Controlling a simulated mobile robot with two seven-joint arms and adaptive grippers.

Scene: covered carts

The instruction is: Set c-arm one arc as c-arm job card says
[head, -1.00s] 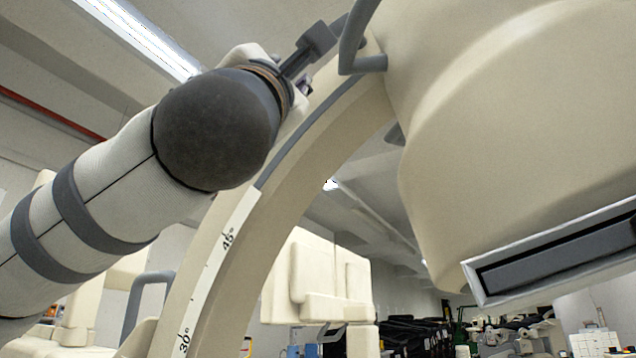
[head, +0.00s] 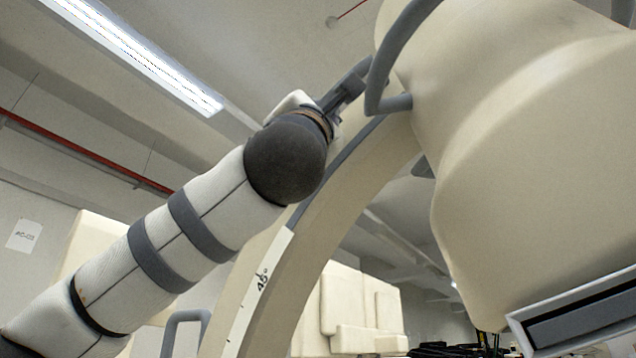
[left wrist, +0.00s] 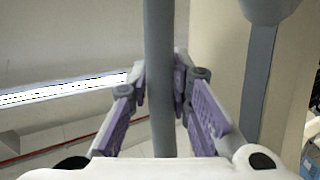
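The c-arm's cream arc (head: 335,200) curves up through the head view. A white scale strip on it reads 45° (head: 262,280). A large cream housing (head: 530,160) sits at the arc's upper end and carries a grey loop handle (head: 378,72). My left gripper (head: 357,78) is at this handle. In the left wrist view the grey handle bar (left wrist: 160,120) runs between the purple-padded fingers of the left gripper (left wrist: 160,82), whose tips close against both sides of it. My right gripper is not in view. No job card is readable.
Another grey handle (head: 185,322) stands low beside the arc. Cream equipment (head: 355,310) stands behind it. A framed dark panel (head: 580,318) juts out under the housing at right. A small white sign (head: 23,236) hangs on the left wall.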

